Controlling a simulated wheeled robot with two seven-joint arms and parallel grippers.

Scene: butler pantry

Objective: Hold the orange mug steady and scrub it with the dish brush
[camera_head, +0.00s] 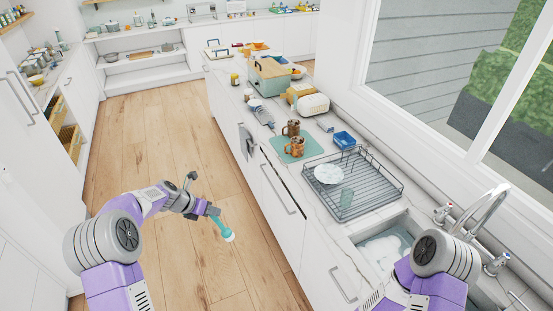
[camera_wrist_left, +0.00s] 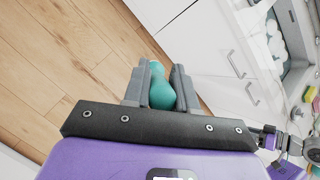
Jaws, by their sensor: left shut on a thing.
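The dish brush (camera_head: 222,229) has a teal handle and a pale round head. My left gripper (camera_head: 211,211) is shut on its handle and holds it over the floor, left of the counter; the head points down. In the left wrist view the teal brush handle (camera_wrist_left: 162,92) sits between the two grey fingers of my left gripper (camera_wrist_left: 161,85). The orange mug (camera_head: 297,147) stands upright on a teal mat (camera_head: 280,150) on the counter, apart from the brush. My right arm shows at the lower right, but I cannot make out its gripper.
A brown mug (camera_head: 291,128) stands just behind the orange one. A dark dish rack (camera_head: 370,198) holding a white plate (camera_head: 328,174) lies between the mat and the sink (camera_head: 408,238). A blue container (camera_head: 344,140) and a toaster (camera_head: 312,104) are nearby. The wooden floor beside the counter is clear.

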